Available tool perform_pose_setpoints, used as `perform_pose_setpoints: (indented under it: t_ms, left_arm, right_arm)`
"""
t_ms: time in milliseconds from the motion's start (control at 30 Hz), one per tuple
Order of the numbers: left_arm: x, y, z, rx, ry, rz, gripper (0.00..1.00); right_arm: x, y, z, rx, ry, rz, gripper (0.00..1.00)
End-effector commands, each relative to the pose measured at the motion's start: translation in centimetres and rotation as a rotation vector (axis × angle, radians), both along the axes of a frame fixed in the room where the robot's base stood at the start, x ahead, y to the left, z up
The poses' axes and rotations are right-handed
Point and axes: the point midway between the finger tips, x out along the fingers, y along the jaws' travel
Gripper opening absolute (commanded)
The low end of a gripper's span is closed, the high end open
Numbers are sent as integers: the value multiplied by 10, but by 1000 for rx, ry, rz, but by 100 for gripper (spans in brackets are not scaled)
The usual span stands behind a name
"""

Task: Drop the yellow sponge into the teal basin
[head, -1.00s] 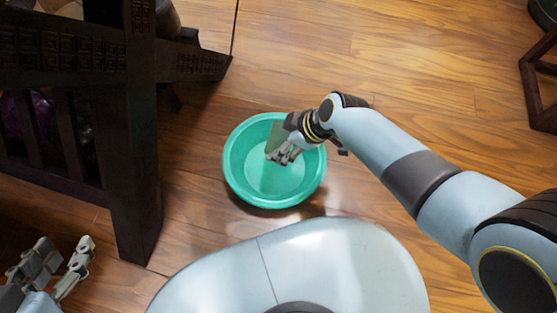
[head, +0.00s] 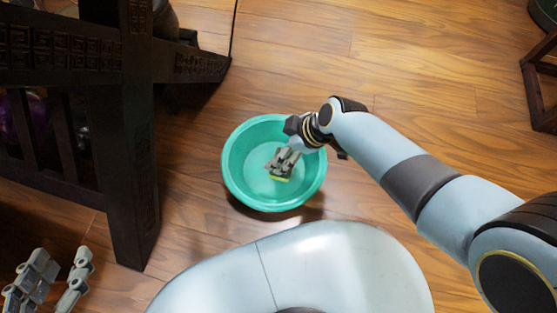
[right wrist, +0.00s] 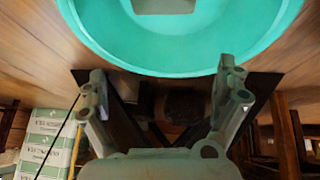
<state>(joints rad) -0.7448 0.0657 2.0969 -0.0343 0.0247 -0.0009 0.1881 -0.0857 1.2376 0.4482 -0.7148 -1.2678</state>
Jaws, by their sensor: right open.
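The teal basin (head: 236,184) stands on the wooden floor, and its rim and wall fill the top of the right wrist view (right wrist: 120,45). My right gripper (head: 283,163) is over the inside of the basin with its fingers pointing down; in the right wrist view its fingers (right wrist: 165,82) are spread with nothing between them. The yellow sponge (head: 283,179) shows as a small yellow-green edge beside the fingertips, mostly hidden by them. A dull pale block (right wrist: 165,5), seemingly the sponge, is inside the basin in the wrist view. My left gripper (head: 58,268) is open and empty at lower left.
A dark carved wooden piece of furniture (head: 135,170) stands left of the basin. A dark wooden frame (head: 534,85) is at the right edge. The floor (head: 420,90) behind and right of the basin is clear. Printed boxes (right wrist: 48,140) show in the wrist view.

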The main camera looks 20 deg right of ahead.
Motion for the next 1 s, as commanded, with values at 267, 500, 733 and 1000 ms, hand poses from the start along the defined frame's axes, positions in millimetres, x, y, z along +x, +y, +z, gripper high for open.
perform_pose_setpoints:
  t_ms: [267,500,733,1000]
  left_arm:
    - [0,0,0,-1,1,1,40]
    - [0,0,0,0,1,0,40]
    - [0,0,0,0,1,0,40]
    - [0,0,0,0,1,0,40]
  right_arm:
    - [-9,-8,19,-1,-1,0,100]
    - [-27,-27,63,-2,-1,0,100]
    - [-40,-40,95,-2,0,0,100]
    - [-44,-42,104,-1,1,0,100]
